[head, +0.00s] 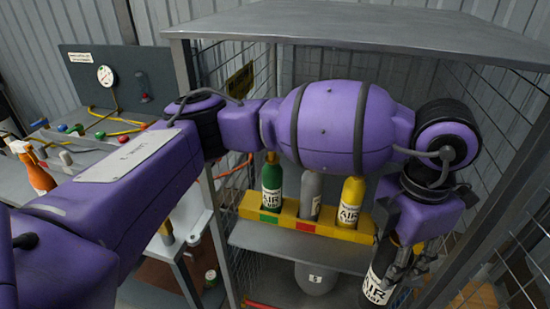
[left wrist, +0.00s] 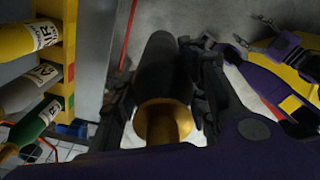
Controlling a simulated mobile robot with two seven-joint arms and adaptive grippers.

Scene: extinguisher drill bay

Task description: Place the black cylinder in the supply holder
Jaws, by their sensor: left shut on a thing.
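The black cylinder (head: 378,280) with a white AIR label is at the lower right of the head view, in front of the cage shelf. My left gripper (head: 408,262) is shut on it. In the left wrist view the black cylinder (left wrist: 158,70) lies between the two fingers, its brass-coloured end toward the camera. The yellow supply holder (head: 338,231) stands on the shelf, left of the held cylinder and apart from it. It holds a green, a grey and a yellow cylinder. My arm hides their tops and part of the holder's right end.
A wire cage with a grey top (head: 360,30) and side posts surrounds the shelf (head: 290,243). A grey tank (head: 317,278) sits below. At left, a bench carries an orange spray bottle (head: 38,172) and a gauge panel (head: 108,80).

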